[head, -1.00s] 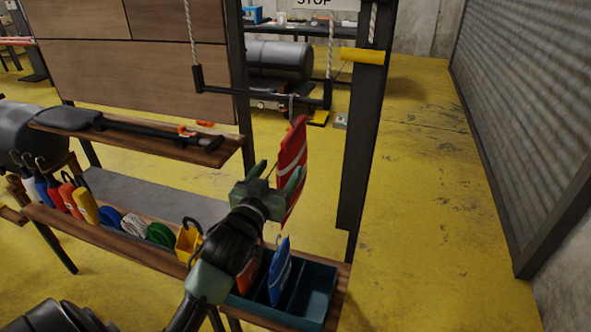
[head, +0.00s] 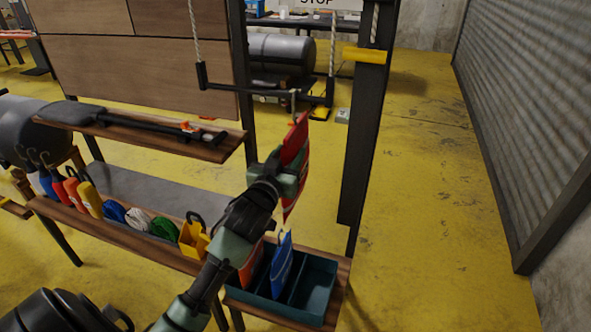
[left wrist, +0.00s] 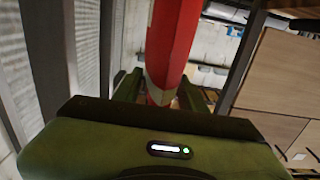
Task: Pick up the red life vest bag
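The red life vest bag (head: 296,147) hangs from the black bar of the rope swing, with a white band low on it. My left gripper (head: 287,178) is at the bag's lower half and hides part of it. In the left wrist view the red bag (left wrist: 171,50) runs down between the two green fingers (left wrist: 160,90). The fingers stand apart on either side of it, with small gaps visible, so the gripper looks open around the bag. My right gripper is not in view.
A dark upright post (head: 362,140) stands just right of the bag. Below are a teal divided bin (head: 318,292) with a blue bag (head: 281,268) and a low wooden shelf (head: 120,236) with several coloured items. The yellow floor on the right is clear.

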